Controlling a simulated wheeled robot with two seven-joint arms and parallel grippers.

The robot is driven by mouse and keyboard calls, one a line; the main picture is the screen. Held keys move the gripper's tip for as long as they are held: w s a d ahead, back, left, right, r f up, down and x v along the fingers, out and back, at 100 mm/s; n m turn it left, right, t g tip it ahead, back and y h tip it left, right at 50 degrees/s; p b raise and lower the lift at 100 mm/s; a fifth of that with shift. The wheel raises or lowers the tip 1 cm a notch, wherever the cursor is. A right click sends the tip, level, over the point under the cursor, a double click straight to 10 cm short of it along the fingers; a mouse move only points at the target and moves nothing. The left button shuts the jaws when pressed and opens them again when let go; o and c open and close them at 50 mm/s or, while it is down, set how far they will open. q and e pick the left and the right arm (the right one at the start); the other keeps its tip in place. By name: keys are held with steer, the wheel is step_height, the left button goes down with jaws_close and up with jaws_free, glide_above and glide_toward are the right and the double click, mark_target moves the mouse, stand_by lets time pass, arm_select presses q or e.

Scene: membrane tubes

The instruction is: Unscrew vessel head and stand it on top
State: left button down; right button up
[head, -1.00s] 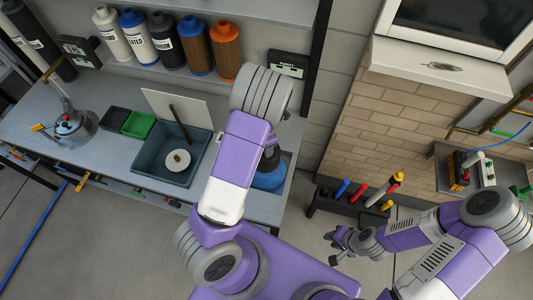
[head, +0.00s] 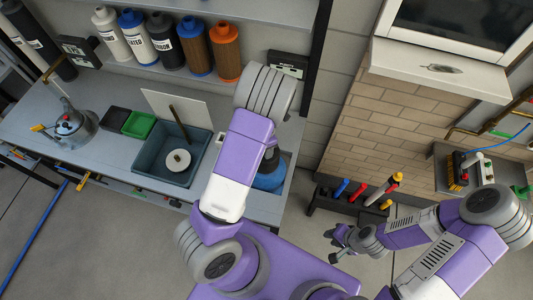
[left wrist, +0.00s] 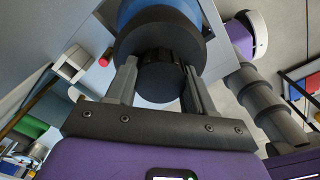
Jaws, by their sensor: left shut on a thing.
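The blue vessel (head: 270,178) stands on the bench, partly hidden behind my left arm in the head view. Its dark vessel head (head: 270,156) shows above the blue body. In the left wrist view the black vessel head (left wrist: 163,30) has a ribbed knob, and the blue body (left wrist: 150,8) shows just beyond it. My left gripper (left wrist: 162,68) is shut on the knob, one finger on each side. Whether the threads are engaged cannot be seen. My right gripper (head: 336,248) is empty, its fingers apart, above the floor away from the bench.
A teal tub (head: 165,178) with a white disc (head: 178,162) sits left of my left arm. Green (head: 139,123) and black (head: 114,119) trays and a kettle-like pot (head: 74,126) lie further left. Several bottles (head: 194,45) line the shelf. A tool rack (head: 345,203) stands near my right arm.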

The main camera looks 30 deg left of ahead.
arm_select(q)
steer(key=shift+w+r+p, duration=0.1)
steer(key=shift+r+p, duration=1.6)
steer(key=shift+r, duration=0.25)
steer(key=shift+r, duration=0.1)
